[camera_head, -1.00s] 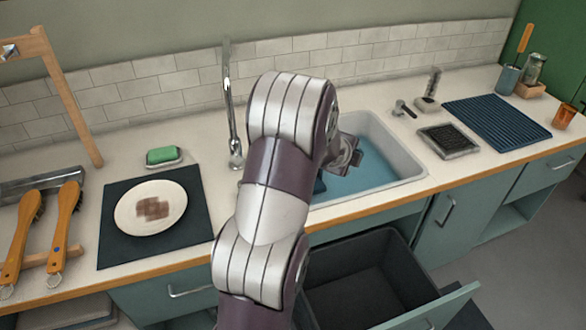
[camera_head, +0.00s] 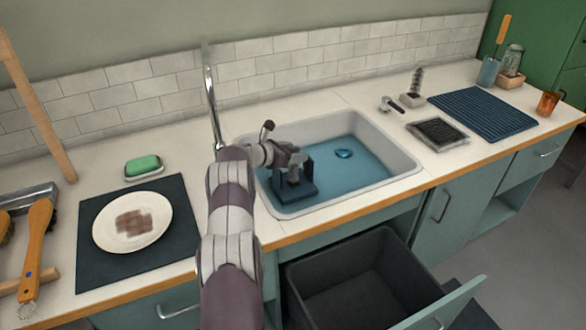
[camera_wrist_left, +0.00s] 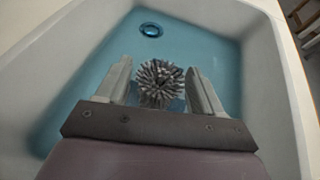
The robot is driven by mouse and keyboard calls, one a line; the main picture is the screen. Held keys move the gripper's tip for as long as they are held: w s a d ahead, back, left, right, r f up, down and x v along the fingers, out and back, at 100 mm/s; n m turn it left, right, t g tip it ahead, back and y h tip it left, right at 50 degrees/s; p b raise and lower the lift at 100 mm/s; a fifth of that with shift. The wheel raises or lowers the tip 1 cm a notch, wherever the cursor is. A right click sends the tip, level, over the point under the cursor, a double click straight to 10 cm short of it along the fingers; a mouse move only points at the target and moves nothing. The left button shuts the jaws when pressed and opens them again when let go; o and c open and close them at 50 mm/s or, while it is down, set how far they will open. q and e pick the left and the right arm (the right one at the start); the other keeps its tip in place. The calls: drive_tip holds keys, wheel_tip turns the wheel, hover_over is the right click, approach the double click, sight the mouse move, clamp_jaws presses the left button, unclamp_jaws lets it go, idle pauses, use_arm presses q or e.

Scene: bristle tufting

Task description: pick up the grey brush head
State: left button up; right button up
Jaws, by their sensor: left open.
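A round, spiky grey brush head (camera_wrist_left: 160,84) shows in the left wrist view, bristles facing the camera, between the two fingers of my left gripper (camera_wrist_left: 162,88). Gaps show between its bristles and each finger. The gripper is open. In the head view the brush head is largely hidden by the gripper, and I cannot tell exactly how it is seated. My right gripper is not in view.
The sink (camera_head: 405,165) has a blue bottom and a round drain (camera_head: 343,153). Its walls surround the gripper. A chrome faucet (camera_head: 212,100) stands behind my arm. A plate (camera_head: 110,238) on a dark mat lies left. A spiky grey brush (camera_head: 416,80) stands on the right counter.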

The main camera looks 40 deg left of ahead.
use_arm(q)
drive_tip(key=shift+x, duration=0.9)
